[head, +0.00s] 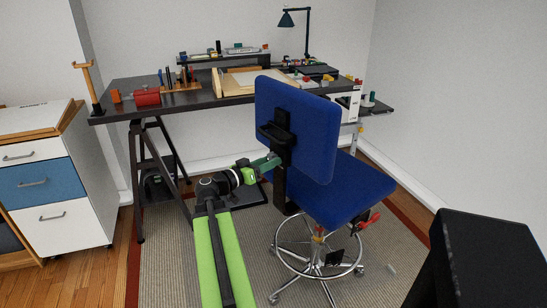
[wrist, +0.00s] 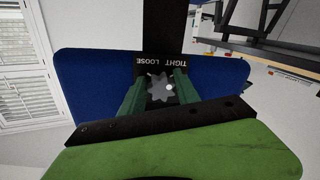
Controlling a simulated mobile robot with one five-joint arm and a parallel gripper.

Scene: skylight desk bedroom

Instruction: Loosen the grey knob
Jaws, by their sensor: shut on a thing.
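The grey knob (wrist: 160,88) is a toothed wheel on the back of the blue chair, just below a black plate (wrist: 163,66) marked TIGHT and LOOSE. In the wrist view my gripper (wrist: 158,92) has one green finger on each side of the knob, shut on it. In the head view my gripper (head: 271,162) reaches the black bracket behind the chair's backrest (head: 312,125); the knob itself is too small or hidden to make out there.
The blue chair seat (head: 345,187) stands on a chrome base (head: 318,262) with castors, on a striped rug (head: 170,240). A dark desk (head: 205,100) with tools is behind. A white and blue drawer cabinet (head: 50,190) stands at left.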

